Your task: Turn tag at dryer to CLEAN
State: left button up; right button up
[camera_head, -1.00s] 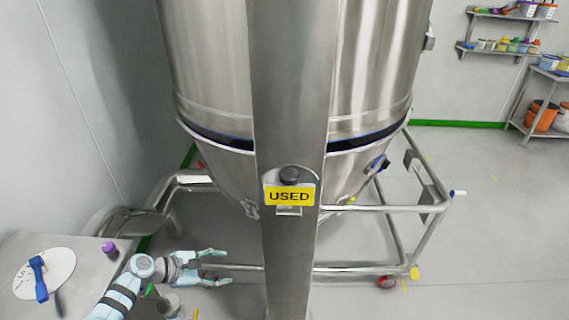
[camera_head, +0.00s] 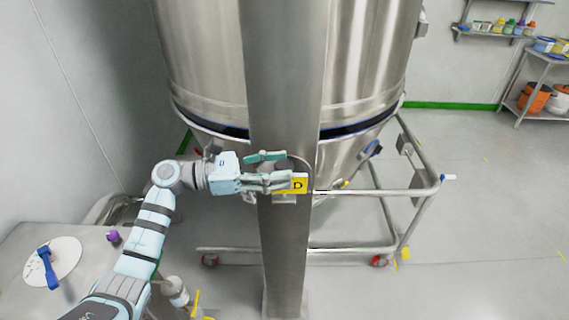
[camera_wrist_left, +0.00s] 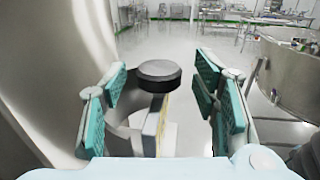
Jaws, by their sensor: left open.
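A yellow tag (camera_head: 299,186) hangs on the steel post (camera_head: 284,235) in front of the dryer (camera_head: 205,60). Only its right end with a "D" shows; my left gripper (camera_head: 277,168) covers the rest. In the left wrist view the tag shows edge-on as a thin plate (camera_wrist_left: 155,127) below a round black knob (camera_wrist_left: 159,72). The fingers of my left gripper (camera_wrist_left: 158,98) stand open on either side of the knob and plate, with gaps visible. My right gripper does not show.
A tubular steel frame with wheels (camera_head: 345,249) stands around the dryer base. A side table (camera_head: 25,250) at left holds a white disc (camera_head: 65,256) and a blue tool (camera_head: 46,268). Open floor lies at the right.

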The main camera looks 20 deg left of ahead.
pick_arm(q)
jog(key=shift+w+d, duration=0.35)
jog(key=shift+d, duration=0.3)
jog(key=c, duration=1.2)
jog(key=n+t+y+p, duration=0.1)
jog(key=p, duration=0.2)
jog(key=n+t+y+p, duration=0.1)
jog(key=t+p, duration=0.1)
jog(key=n+t+y+p, duration=0.1)
jog(key=n+t+p, duration=0.1)
jog(key=p, duration=0.1)
jog(key=shift+s+r+p, duration=0.15)
jog(key=shift+r+p, duration=0.1)
jog(key=shift+p, duration=0.1)
jog(key=shift+f+n+t+y+p, duration=0.2)
jog(key=shift+n+t+y+p, duration=0.15)
jog(key=shift+n+t+y, duration=0.65)
jog(key=n+t+y, duration=0.1)
jog(key=n+y, duration=0.1)
jog(key=y, duration=0.1)
jog(key=n+t+y, duration=0.2)
jog(key=n+y, duration=0.1)
jog(key=y, duration=0.1)
jog(key=shift+t+y, duration=0.3)
jog(key=o, duration=1.2)
jog(key=shift+f, duration=0.1)
